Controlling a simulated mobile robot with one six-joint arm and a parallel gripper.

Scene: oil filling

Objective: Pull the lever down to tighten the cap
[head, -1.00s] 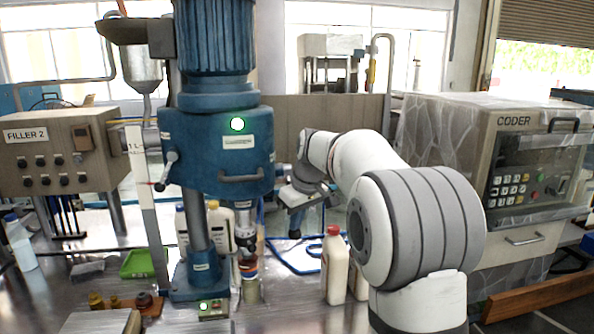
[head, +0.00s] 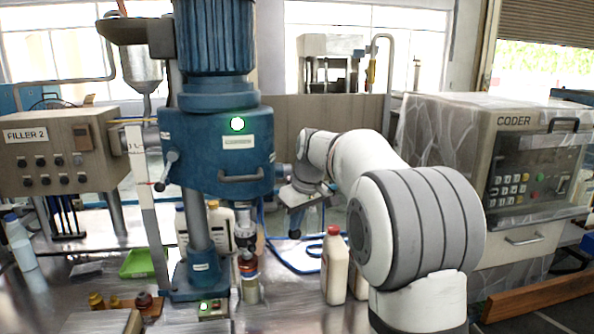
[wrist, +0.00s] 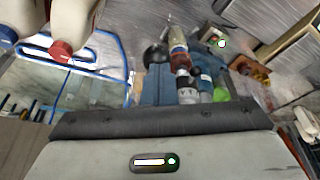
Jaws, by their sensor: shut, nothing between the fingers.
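The blue capping machine (head: 217,150) stands left of centre, with its green lamp lit. A dark round knob (head: 295,234), seemingly the lever's end, hangs low at its right side. Most of the lever is hidden by my gripper. My gripper (head: 297,212) is just above the knob, pointing down and shut with nothing in it. Whether it touches the lever cannot be told. In the wrist view the dark knob (wrist: 155,54) lies beyond the gripper's edge.
A white bottle with a red cap (head: 335,268) stands right of the machine, close below my arm. The coder (head: 520,175) fills the right side. The filler control box (head: 58,155) is at left.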

